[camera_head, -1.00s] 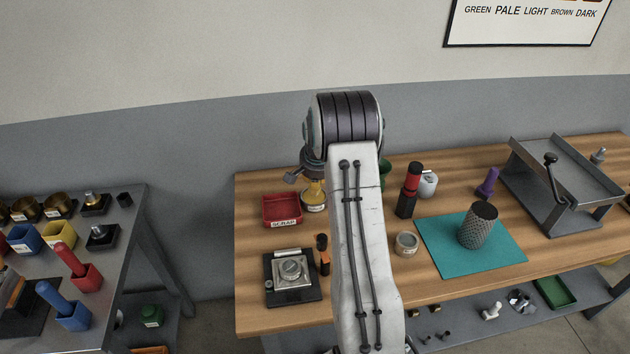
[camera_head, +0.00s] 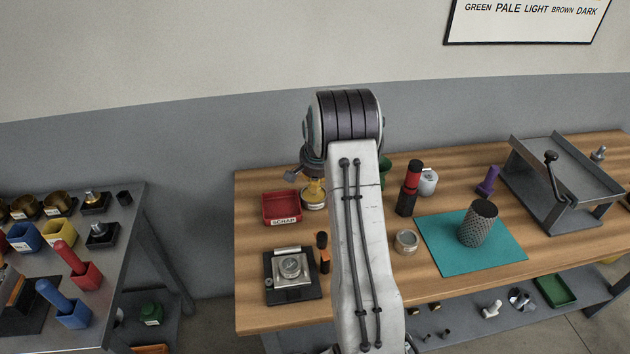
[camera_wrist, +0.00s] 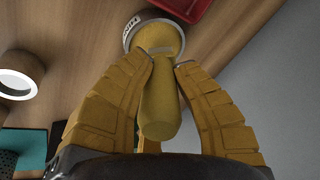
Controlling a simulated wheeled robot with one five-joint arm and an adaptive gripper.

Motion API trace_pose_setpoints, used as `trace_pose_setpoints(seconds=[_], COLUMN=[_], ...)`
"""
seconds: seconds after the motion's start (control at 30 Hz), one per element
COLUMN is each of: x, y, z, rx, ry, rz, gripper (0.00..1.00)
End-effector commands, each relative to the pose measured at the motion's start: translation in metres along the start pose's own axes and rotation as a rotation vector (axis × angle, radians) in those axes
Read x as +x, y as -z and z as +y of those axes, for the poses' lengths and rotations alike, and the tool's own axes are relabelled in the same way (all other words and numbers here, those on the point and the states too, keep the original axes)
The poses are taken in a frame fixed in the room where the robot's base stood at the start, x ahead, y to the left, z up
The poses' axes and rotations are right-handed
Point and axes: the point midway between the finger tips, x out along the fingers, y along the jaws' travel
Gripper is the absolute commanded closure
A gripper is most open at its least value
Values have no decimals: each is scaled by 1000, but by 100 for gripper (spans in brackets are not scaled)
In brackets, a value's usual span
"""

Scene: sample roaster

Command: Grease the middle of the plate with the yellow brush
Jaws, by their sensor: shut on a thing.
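The yellow brush (camera_wrist: 159,108) has a thick rounded handle. My gripper (camera_wrist: 165,62) has its yellow fingers shut on it, one fingertip on each side. The brush's far end is in a round, labelled metal pot (camera_wrist: 128,36); its bristles are hidden. In the head view the pot (camera_head: 314,206) stands beside the red tray, with my gripper (camera_head: 314,186) just above it. A square metal plate with a round middle (camera_head: 291,267) lies on a black base at the bench's front left.
The red scrap tray (camera_head: 281,208) is left of the pot. A small black and orange bottle (camera_head: 323,252) stands beside the plate. An open round tin (camera_head: 406,242), a teal mat (camera_head: 450,257) with a mesh cylinder (camera_head: 478,223), and a red and black tool (camera_head: 408,190) are to the right.

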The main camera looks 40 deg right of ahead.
Motion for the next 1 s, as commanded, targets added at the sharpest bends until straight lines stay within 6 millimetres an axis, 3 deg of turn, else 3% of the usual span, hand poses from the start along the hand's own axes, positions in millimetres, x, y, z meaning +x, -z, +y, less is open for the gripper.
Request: trace_pose_setpoints(seconds=[1.0], x=[8], y=[-2], z=[2], rx=[0], ry=[1], rz=[1], gripper=[100])
